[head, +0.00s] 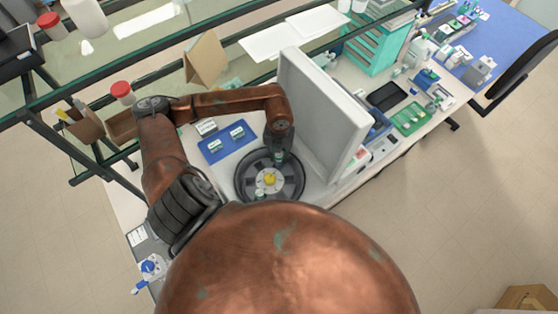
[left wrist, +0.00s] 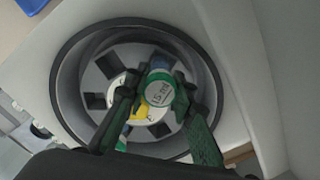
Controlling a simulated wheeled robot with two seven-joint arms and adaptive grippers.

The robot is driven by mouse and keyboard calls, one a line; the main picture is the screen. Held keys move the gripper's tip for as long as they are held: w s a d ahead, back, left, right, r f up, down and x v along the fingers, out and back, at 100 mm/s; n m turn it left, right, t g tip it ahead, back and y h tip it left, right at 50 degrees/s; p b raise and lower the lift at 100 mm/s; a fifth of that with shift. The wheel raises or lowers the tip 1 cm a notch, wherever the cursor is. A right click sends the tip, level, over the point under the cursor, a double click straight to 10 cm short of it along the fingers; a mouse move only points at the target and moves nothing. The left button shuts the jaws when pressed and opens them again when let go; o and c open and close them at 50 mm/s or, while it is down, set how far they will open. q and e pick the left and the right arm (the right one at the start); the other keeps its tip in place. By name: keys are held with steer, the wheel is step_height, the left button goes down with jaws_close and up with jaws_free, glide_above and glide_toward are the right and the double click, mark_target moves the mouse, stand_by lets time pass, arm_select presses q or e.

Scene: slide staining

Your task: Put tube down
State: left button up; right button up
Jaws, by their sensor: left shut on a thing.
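My left gripper (head: 279,150) is over the open centrifuge bowl (head: 242,183), near its far side. In the left wrist view the two green-and-dark fingers of the gripper (left wrist: 157,90) are shut on a tube (left wrist: 159,93). I see the tube end-on, with a white marked cap and a green rim. The tube is over the rotor (left wrist: 103,121), which has dark slots and a yellow centre (head: 270,180). The tube's lower part is hidden, so I cannot tell whether it sits in a slot. My right gripper is not in view.
The centrifuge's raised grey lid (head: 320,115) stands just right of the gripper. A blue tray (head: 228,145) with small labelled items lies left of the bowl. A teal drawer rack (head: 375,45) and a green tray (head: 410,118) are farther right. A glass shelf crosses the back.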

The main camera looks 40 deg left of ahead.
arm_select(q)
step_height(320, 180, down, 2)
steer(key=shift+f+b, duration=0.15)
steer(key=shift+b, duration=0.15)
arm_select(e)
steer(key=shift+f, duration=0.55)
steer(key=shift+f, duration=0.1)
arm_select(q)
steer(key=shift+f+b, duration=0.35)
steer(key=shift+b, duration=0.05)
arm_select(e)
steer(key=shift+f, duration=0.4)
arm_select(q)
steer(key=o, duration=0.9)
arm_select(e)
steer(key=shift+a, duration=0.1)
